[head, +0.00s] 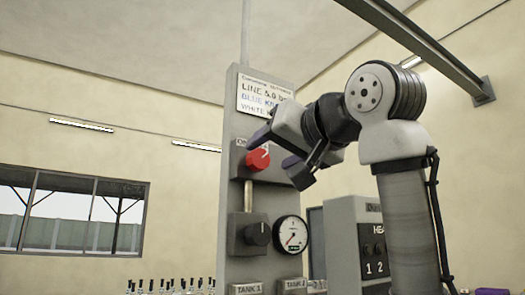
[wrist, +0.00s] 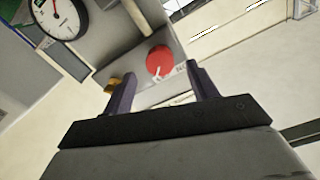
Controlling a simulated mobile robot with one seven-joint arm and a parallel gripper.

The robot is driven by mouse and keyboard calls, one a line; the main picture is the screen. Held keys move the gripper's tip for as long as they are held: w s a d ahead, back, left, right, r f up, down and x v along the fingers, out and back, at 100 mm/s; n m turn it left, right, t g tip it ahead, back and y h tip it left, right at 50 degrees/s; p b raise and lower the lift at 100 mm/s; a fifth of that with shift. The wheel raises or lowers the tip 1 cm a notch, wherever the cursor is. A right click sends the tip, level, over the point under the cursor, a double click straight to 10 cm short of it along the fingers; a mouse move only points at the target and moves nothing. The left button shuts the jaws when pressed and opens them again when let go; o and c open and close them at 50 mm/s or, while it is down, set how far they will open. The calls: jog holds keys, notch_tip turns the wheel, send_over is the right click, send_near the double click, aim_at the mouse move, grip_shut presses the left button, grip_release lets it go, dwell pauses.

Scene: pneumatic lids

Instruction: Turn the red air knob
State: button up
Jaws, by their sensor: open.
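The red air knob (head: 258,160) sits on a grey box on the upright grey panel (head: 232,100). In the wrist view the red knob (wrist: 160,62) shows beyond and between my fingers, with a pale pointer mark at its lower edge. My gripper (head: 276,151) is in front of the panel, close to the knob, partly overlapping the sign above it. In the wrist view my gripper (wrist: 158,82) has its two purple-grey fingers spread apart with nothing between them. I see no clear contact with the knob.
Below the red knob are a dark knob (head: 258,234) and a round gauge (head: 290,235). A sign (head: 262,95) is above, partly hidden by my gripper. A grey numbered box (head: 372,245) stands right. Several bottles (head: 170,286) line the lower left.

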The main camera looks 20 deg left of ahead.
aim_at(261, 159)
jog(key=shift+p+x, duration=0.4)
jog(key=shift+x, duration=1.75)
jog(key=shift+c, duration=0.2)
jog(key=c, duration=1)
jog(key=shift+o, duration=0.3)
